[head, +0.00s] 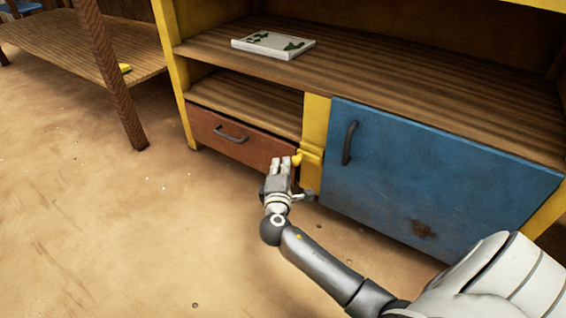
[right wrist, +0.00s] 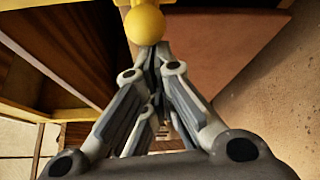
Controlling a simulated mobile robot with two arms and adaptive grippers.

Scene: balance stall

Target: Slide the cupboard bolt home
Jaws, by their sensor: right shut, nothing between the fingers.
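The cupboard has a blue door (head: 430,185) with a dark handle (head: 349,142). The door looks closed against a yellow post (head: 316,118). The yellow bolt (head: 311,153) sits across this post, and its round knob (head: 297,158) sticks out at the left, by the drawer. The knob (right wrist: 145,24) also shows at the top of the right wrist view. My right gripper (head: 285,162) is shut and empty, with its fingertips (right wrist: 152,50) close beside the knob; I cannot tell whether they touch it. My left gripper is not in view.
A red-brown drawer (head: 215,138) with a dark handle lies left of the post, below an open shelf. A pale tray (head: 266,50) with green marks lies on the upper shelf (head: 390,85). A wooden table (head: 75,48) stands at the back left. The sandy floor (head: 120,230) in front is clear.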

